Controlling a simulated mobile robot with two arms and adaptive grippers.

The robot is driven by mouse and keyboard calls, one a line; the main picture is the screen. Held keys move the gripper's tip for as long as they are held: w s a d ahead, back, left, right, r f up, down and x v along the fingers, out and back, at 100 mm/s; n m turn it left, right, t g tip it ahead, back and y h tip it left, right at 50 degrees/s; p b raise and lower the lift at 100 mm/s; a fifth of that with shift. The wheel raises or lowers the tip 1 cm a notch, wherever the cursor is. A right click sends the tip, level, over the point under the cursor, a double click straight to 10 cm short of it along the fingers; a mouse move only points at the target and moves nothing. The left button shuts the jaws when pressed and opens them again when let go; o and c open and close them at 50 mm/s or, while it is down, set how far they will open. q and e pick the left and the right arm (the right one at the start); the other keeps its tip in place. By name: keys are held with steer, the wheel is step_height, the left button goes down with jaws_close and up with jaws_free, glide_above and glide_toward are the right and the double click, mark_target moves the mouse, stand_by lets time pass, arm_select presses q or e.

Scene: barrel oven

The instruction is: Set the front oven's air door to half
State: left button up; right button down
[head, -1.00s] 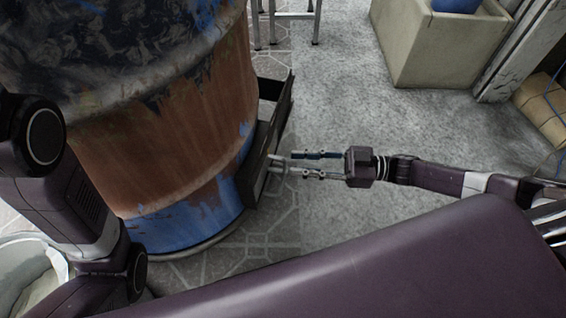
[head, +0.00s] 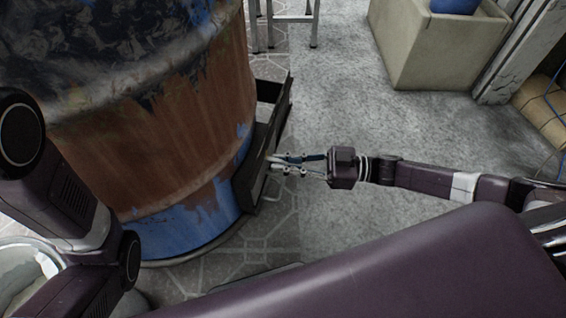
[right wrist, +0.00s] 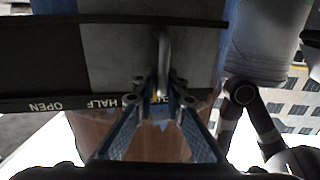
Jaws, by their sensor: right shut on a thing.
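The front oven is a rusty, blue-stained barrel (head: 175,130) at the left of the head view. Its air door (right wrist: 115,60) is a grey plate in a dark frame (head: 262,145), low on the barrel's right side. A pale upright handle (right wrist: 162,50) stands on the plate. The wrist view shows inverted labels OPEN (right wrist: 45,106) and HALF (right wrist: 103,104). The handle lines up with a yellow label mostly hidden behind my fingers, to the right of HALF. My right gripper (head: 280,163) is shut on the handle; it also shows in the right wrist view (right wrist: 160,98). My left gripper is out of view.
A pale bucket (head: 25,262) stands at the lower left, partly behind my left arm. A beige square planter (head: 425,55) stands at the back right, and metal legs (head: 315,25) at the top.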

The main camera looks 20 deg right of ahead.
mark_target(274, 138)
steer(key=shift+s, duration=0.1)
steer(key=w+d+b, duration=0.1)
steer(key=w, duration=0.1)
steer(key=w+d+b, duration=0.1)
steer(key=w, duration=0.1)
steer(key=w+d, duration=0.2)
steer(key=shift+w+d+f+b, duration=0.1)
steer(key=shift+w+f+b, duration=0.05)
steer(key=shift+w+b, duration=0.2)
steer(key=shift+w+d, duration=0.15)
steer(key=c, duration=2.1)
jaws_free()
steer(key=shift+o, duration=0.3)
